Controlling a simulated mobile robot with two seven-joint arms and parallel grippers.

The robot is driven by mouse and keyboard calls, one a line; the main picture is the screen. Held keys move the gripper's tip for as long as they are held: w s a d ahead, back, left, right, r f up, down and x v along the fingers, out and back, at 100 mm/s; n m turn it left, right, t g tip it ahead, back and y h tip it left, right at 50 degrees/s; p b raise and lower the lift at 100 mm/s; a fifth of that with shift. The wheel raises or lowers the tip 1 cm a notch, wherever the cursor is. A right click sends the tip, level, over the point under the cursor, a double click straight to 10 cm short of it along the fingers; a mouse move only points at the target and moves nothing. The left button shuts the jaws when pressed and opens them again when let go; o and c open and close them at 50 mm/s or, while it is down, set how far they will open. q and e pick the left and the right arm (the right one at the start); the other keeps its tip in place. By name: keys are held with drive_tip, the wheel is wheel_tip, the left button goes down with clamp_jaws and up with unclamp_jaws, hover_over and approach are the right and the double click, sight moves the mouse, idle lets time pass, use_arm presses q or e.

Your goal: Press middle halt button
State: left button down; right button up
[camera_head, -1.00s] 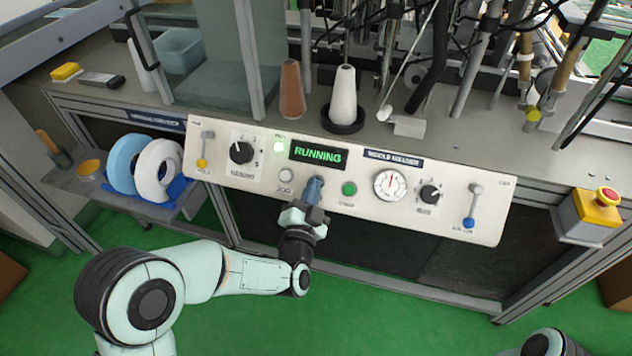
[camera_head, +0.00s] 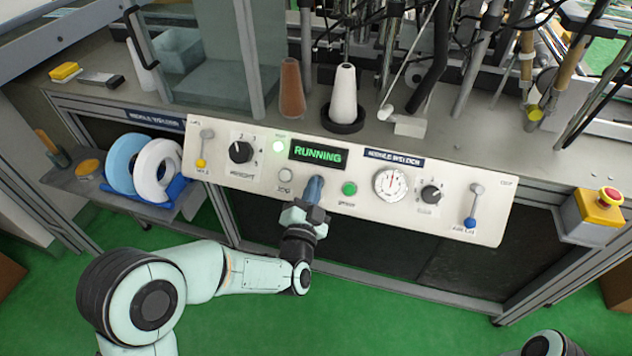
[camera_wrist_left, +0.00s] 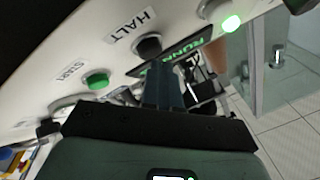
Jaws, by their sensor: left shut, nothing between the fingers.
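A white control panel (camera_head: 250,187) spans the front of the machine, with a display (camera_head: 318,153) reading RUNNING in green. The halt button (camera_wrist_left: 148,46) is dark and round beside its HALT label in the left wrist view; my gripper hides it in the head view. My left gripper (camera_head: 315,183) is shut and empty, its tips in front of the panel between the pale jog button (camera_head: 285,174) and the green start button (camera_head: 349,188). Its fingers (camera_wrist_left: 162,70) lie close to the halt button in the left wrist view; I cannot tell whether they touch it.
Left of the buttons are a lever with a yellow knob (camera_head: 201,163) and a black dial (camera_head: 241,152). Right of them are a gauge (camera_head: 391,183), a small dial (camera_head: 430,194) and a blue-knobbed lever (camera_head: 470,222). A red emergency button (camera_head: 609,195) stands far right.

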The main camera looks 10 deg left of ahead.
use_arm(q)
drive_tip(key=shift+w+f+b, duration=0.25)
drive_tip(key=shift+w+b, duration=0.05)
drive_tip(key=shift+w, duration=0.05)
idle(0.4)
drive_tip(key=shift+s, duration=0.1)
drive_tip(key=shift+s+r+p, duration=0.45)
drive_tip(key=shift+s+r, duration=0.05)
drive_tip(key=shift+s, duration=0.05)
drive_tip(key=shift+s+a+r+p, duration=0.1)
drive_tip(key=shift+s+r+p, duration=0.65)
drive_tip(key=shift+s, duration=0.25)
drive_tip(key=shift+s+r+p, duration=0.55)
drive_tip(key=shift+s+r, duration=0.3)
drive_tip(key=shift+s, duration=0.1)
